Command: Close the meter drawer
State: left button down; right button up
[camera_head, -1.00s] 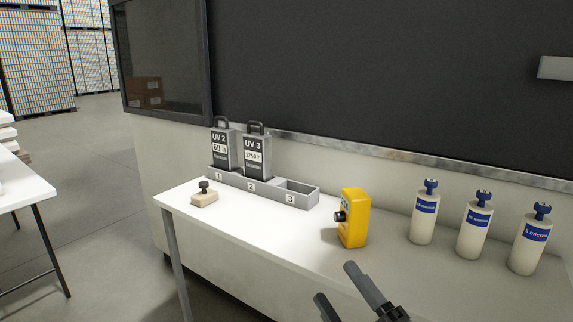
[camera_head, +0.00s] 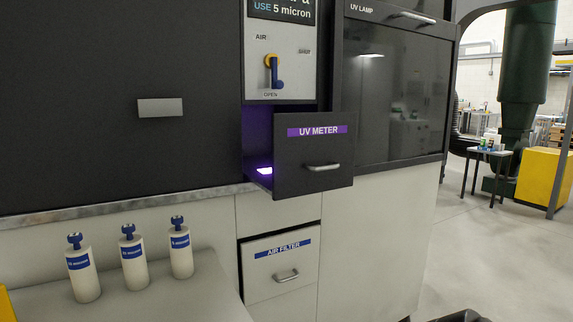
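The meter drawer (camera_head: 313,165) has a dark front with a purple "UV METER" label and a silver handle (camera_head: 323,167). It stands pulled out of the machine, and its open left side shows a purple glow inside. What lies in it is mostly hidden by the drawer front. A dark part of mine shows at the bottom edge, right of the middle, too cut off to tell its state. Neither gripper's fingers are in view.
Several white bottles, one here (camera_head: 181,248), stand on the white table (camera_head: 180,300) at the lower left. A blue lever (camera_head: 276,74) is above the drawer. Open floor (camera_head: 480,250) lies to the right.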

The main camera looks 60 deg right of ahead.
aim_at(313, 153)
jog(key=u, duration=1.75)
jog(key=k, duration=0.1)
jog(key=z, duration=4.25)
jog(key=k, duration=0.1)
jog(key=z, duration=0.05)
